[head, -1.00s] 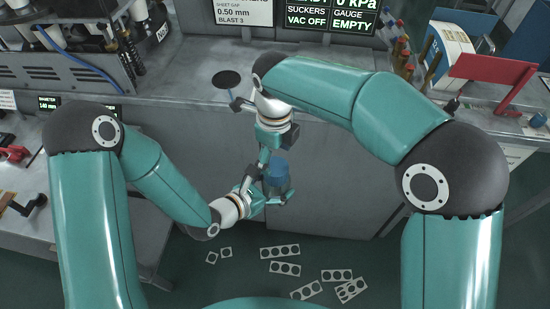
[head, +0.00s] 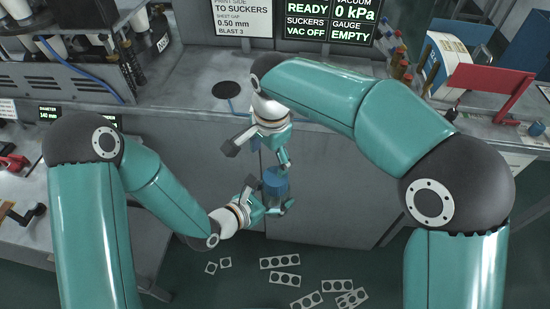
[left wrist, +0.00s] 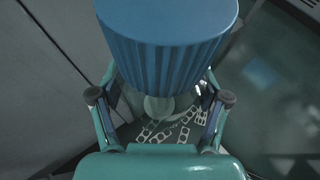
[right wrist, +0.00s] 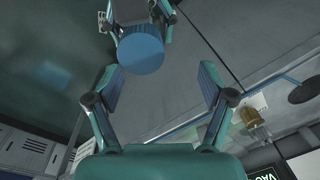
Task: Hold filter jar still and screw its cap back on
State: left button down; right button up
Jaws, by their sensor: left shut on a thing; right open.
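The filter jar (left wrist: 160,106) is mostly hidden under its blue cap; a pale, clear part shows in the left wrist view. The ribbed blue cap (head: 275,179) sits on top of the jar, also seen in the left wrist view (left wrist: 165,45) and the right wrist view (right wrist: 141,54). I cannot tell how tightly it is seated. My left gripper (head: 268,202) is shut on the jar below the cap. My right gripper (head: 258,156) is open and empty just above the cap, its fingers spread and apart from it; they show wide in the right wrist view (right wrist: 162,82).
A grey bench (head: 185,92) with a dark round disc (head: 225,90) stands behind the grippers. Its grey front panel (head: 335,185) is close behind the jar. Several punched plates (head: 280,262) lie on the floor below. A red panel (head: 490,75) stands at the right.

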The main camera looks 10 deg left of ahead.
jog(key=n, duration=0.4)
jog(key=shift+s+d, duration=0.1)
jog(key=shift+d, duration=0.05)
jog(key=n, duration=0.5)
jog(key=shift+d+r, duration=0.1)
jog(key=n, duration=0.4)
jog(key=shift+s+d, duration=0.1)
jog(key=n, duration=0.4)
jog(key=shift+s+d+n, duration=0.1)
jog(key=shift+n, duration=0.2)
jog(key=n, duration=0.4)
jog(key=shift+d, duration=0.1)
jog(key=n, duration=0.4)
jog(key=shift+s+d+r+n, duration=0.1)
jog(key=shift+s+n, duration=0.05)
jog(key=shift+n, duration=0.25)
jog(key=n, duration=0.3)
jog(key=shift+d+n+g+h, duration=0.1)
jog(key=shift+n+g+h, duration=0.2)
jog(key=shift+n, duration=0.1)
jog(key=n, duration=0.4)
jog(key=shift+s+n, duration=0.1)
jog(key=shift+n, duration=0.2)
